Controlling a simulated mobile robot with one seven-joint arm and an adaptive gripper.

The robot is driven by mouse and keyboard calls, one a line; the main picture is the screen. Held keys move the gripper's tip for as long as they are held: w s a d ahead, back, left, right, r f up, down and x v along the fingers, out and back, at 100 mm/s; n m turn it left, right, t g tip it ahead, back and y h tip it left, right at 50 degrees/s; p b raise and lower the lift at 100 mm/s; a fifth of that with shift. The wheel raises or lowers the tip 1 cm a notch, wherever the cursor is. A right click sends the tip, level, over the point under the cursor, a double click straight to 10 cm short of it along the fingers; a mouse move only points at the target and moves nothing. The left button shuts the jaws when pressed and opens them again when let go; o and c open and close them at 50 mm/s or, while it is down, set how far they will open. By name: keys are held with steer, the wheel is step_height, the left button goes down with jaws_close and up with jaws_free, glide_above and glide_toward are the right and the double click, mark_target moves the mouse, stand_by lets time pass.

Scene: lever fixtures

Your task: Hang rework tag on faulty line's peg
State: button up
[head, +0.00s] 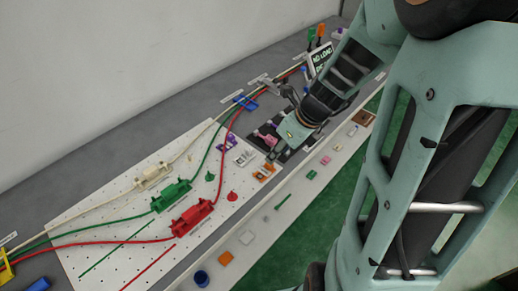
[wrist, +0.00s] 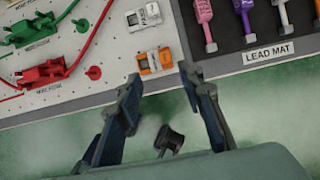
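An orange tag-like piece with a pale centre (wrist: 154,61) lies on the white pegboard (wrist: 108,50); the head view shows orange there too (head: 264,172). A white-grey tag-like piece (wrist: 144,17) lies beside it. Their print is too small to read, so I cannot tell which is the rework tag. A red peg (wrist: 93,73) stands by the red fixture (wrist: 43,75) and a green peg (wrist: 80,22) by the green fixture (wrist: 32,29). The head view shows cream, green and red lines. My gripper (wrist: 163,78) is open and empty, close to the orange piece.
A dark lead mat (wrist: 270,28) with several coloured leads lies right of the tags. Small items line the bench's front strip (head: 250,222). A sign (head: 321,56) starting "NO LOAD" stands at the far end. Green floor (head: 310,235) lies beyond the front edge.

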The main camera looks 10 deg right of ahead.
mark_target(264, 171)
steer(key=x, duration=0.3)
steer(key=b+x, duration=0.1)
steer(key=x, duration=0.1)
steer(key=b+x, duration=0.1)
steer(key=x, duration=0.2)
steer(key=shift+w+d+f, duration=0.3)
steer(key=c, duration=0.9)
